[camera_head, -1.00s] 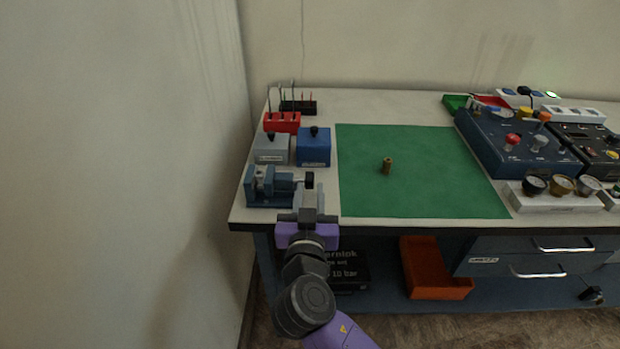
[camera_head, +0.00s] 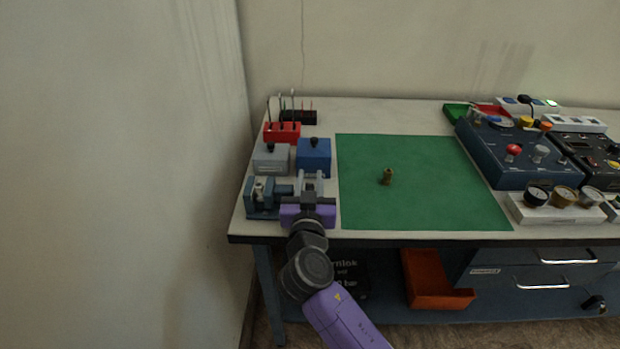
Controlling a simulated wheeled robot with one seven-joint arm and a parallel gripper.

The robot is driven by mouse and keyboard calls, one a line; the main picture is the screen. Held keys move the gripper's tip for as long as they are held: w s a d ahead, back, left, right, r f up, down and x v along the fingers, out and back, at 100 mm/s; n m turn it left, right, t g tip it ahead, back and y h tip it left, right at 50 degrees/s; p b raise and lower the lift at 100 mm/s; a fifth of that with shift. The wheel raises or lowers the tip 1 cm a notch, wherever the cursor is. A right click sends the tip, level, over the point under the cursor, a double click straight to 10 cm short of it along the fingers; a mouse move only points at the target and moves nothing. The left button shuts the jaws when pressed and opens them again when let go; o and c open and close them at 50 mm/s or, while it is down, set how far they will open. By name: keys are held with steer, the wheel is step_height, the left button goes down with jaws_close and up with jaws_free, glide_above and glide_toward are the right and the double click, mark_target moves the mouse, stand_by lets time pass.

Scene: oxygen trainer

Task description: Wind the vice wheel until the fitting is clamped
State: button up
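The small blue-grey vice (camera_head: 264,208) stands at the left front of the bench. A small pale piece (camera_head: 258,189) shows at its jaws; I cannot tell whether it is clamped. The vice's spindle runs right, toward my gripper (camera_head: 311,177). My gripper is at the wheel end of the vice, and its grey fingers show apart on either side of where the wheel is. The wheel is hidden by the gripper, so contact or grip cannot be made out.
A grey box (camera_head: 270,160) and a blue box (camera_head: 314,158) with black knobs stand close behind the vice and gripper. A red rack (camera_head: 282,133) is further back. Gauges (camera_head: 563,196) and dark control panels (camera_head: 515,155) fill the right. The mat is mostly clear.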

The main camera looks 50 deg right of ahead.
jaws_close()
steer(key=shift+r, duration=0.1)
steer(key=shift+p, duration=0.75)
steer(key=shift+g+y+p, duration=0.3)
steer(key=shift+y+p, duration=0.2)
steer(key=shift+f+g+y+p, duration=0.3)
steer(key=shift+f+p, duration=0.1)
steer(key=shift+f, duration=0.05)
